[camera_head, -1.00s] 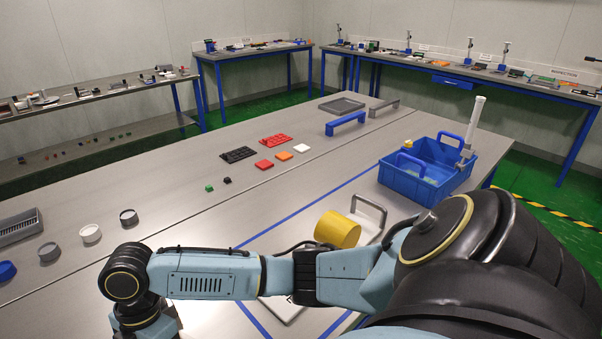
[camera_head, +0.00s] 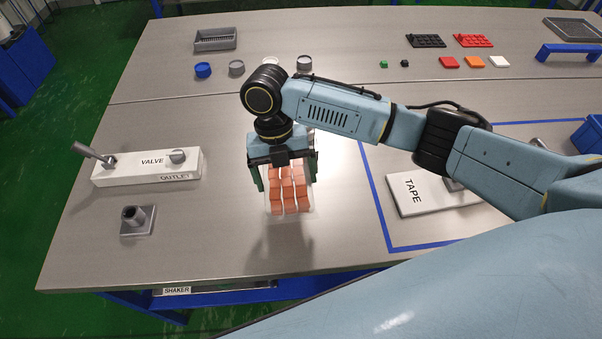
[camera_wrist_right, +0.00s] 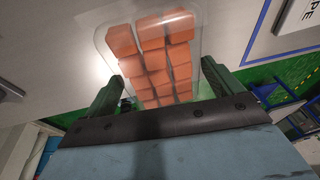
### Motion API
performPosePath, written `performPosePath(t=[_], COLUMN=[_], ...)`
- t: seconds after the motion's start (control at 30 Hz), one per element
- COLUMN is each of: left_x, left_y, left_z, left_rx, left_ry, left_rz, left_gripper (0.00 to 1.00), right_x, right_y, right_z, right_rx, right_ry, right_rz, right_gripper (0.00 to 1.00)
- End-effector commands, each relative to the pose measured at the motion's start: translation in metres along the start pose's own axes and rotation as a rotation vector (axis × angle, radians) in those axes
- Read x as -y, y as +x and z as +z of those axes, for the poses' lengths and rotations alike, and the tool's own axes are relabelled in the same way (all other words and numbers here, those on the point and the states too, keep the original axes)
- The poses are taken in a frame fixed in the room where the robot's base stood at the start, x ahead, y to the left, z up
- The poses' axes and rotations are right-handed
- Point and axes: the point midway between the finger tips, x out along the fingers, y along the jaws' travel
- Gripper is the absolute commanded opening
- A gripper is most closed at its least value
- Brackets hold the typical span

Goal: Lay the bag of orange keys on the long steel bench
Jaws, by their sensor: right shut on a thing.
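A clear bag of orange keys (camera_head: 289,198) hangs below my right gripper (camera_head: 285,177) in the head view. The gripper's green fingers are shut on the bag, one at each side. In the wrist view the bag (camera_wrist_right: 152,52) lies between the fingers of the right gripper (camera_wrist_right: 160,88), its orange blocks showing through the clear film. The long steel bench (camera_head: 210,250) spreads beneath it. A shadow on the bench in front of the bag suggests it is held above the surface. My left gripper is not in view.
A white TAPE plate (camera_head: 425,193) lies to the right inside blue lines. Round caps (camera_head: 236,68) stand behind. Bare steel lies around the bag.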

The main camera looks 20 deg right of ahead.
Motion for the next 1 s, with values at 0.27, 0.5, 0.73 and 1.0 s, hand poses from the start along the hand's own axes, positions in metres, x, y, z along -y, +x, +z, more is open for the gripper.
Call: performPosePath(t=[0.27, 0.5, 0.73, 1.0], left_x=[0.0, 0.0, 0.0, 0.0], left_y=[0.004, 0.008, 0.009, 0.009], left_z=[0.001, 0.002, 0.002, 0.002], left_rx=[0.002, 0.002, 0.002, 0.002], left_ry=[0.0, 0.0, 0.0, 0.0], left_rz=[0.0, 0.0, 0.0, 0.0], left_gripper=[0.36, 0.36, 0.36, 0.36], right_x=[-0.004, -0.007, -0.008, -0.008], right_y=[0.038, 0.065, 0.074, 0.075], right_z=[0.009, 0.015, 0.018, 0.018], right_rx=[-0.001, -0.002, 0.002, 0.001], right_ry=[0.002, 0.002, 0.001, 0.001], right_rz=[0.0, 0.0, 0.001, 0.0], right_gripper=[0.57, 0.57, 0.57, 1.0])
